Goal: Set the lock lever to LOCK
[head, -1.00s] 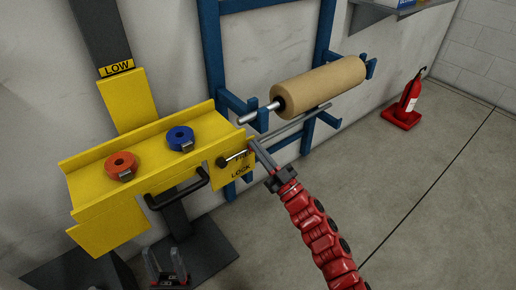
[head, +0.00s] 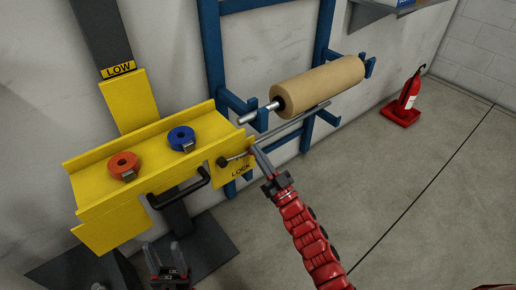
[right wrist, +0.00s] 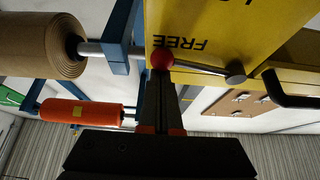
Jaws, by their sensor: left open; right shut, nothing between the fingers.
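The lock lever (right wrist: 200,66) is a thin grey rod with a red ball knob (right wrist: 162,59), on a yellow plate (head: 243,172). Its dark pivot (head: 222,162) is at the plate's left in the head view. The rod points right and slightly up, beside the FREE label (right wrist: 179,42). The LOCK label (head: 241,171) is lower on the plate. My right gripper (head: 257,150) is shut and empty, its tips at the knob; contact is unclear. The knob is hidden in the head view. My left gripper (head: 166,255) is open and empty, low at the left.
A yellow carriage (head: 100,195) carries an orange ring (head: 124,165) and a blue ring (head: 181,138), with a black handle (head: 182,190) in front. A brown roll (head: 320,86) sits on a blue frame (head: 213,50) behind my right gripper. Open floor lies right, with a fire extinguisher (head: 410,92).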

